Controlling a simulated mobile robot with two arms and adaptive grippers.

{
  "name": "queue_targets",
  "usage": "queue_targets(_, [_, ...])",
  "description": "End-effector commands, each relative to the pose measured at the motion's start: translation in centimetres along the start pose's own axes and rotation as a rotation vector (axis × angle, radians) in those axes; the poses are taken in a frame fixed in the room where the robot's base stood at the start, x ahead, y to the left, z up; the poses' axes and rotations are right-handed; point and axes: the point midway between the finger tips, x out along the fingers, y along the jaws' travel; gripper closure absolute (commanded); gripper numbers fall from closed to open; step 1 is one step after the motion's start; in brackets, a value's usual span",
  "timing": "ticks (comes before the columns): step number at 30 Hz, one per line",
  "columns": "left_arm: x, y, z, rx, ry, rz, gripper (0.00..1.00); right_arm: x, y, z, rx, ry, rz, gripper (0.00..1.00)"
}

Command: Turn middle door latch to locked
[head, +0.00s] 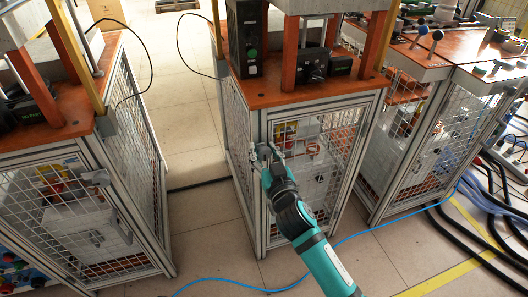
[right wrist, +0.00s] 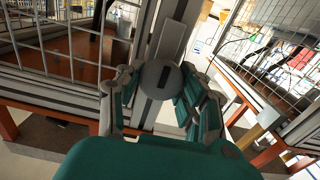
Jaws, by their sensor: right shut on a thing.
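The middle door is the wire-mesh door (head: 347,130) in an aluminium frame at the front of the middle cabinet, and it looks closed. Its latch is a round grey knob with a dark slot (right wrist: 160,80), seen in the right wrist view on the frame post. My right gripper (head: 266,154) is at the left edge of this door, its arm coming up from below. In the right wrist view its fingers (right wrist: 158,92) lie on both sides of the latch, shut on it. In the head view the gripper hides the latch. My left gripper is out of view.
A similar cabinet with a mesh door (head: 85,225) stands at the left, another (head: 435,145) at the right. An orange worktop (head: 300,92) lies above the middle door. A blue hose (head: 400,222) and dark cables (head: 478,232) run over the floor. The tiled aisle (head: 188,130) is clear.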

Motion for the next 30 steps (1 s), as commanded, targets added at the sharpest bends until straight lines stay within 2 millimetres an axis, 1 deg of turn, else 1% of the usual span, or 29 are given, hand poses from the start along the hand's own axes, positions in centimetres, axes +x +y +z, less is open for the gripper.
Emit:
queue_targets(4, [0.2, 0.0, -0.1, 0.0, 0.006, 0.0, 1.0, 0.0, 0.0, -0.1, -0.037, -0.001, 0.0, 0.95])
queue_targets(6, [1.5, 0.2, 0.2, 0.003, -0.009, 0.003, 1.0, 0.0, -0.1, -0.1, -0.068, -0.001, 0.0, 0.95])
queue_targets(11, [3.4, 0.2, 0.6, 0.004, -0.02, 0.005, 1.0, 0.0, -0.1, -0.1, -0.174, -0.002, 0.0, 0.95])
queue_targets(21, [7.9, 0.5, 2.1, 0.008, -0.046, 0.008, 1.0, 0.0, -0.2, -0.1, -0.49, -0.002, 0.0, 0.95])
queue_targets(30, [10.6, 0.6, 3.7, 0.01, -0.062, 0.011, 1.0, 0.0, -0.3, 0.0, -0.776, -0.001, -0.001, 0.95])
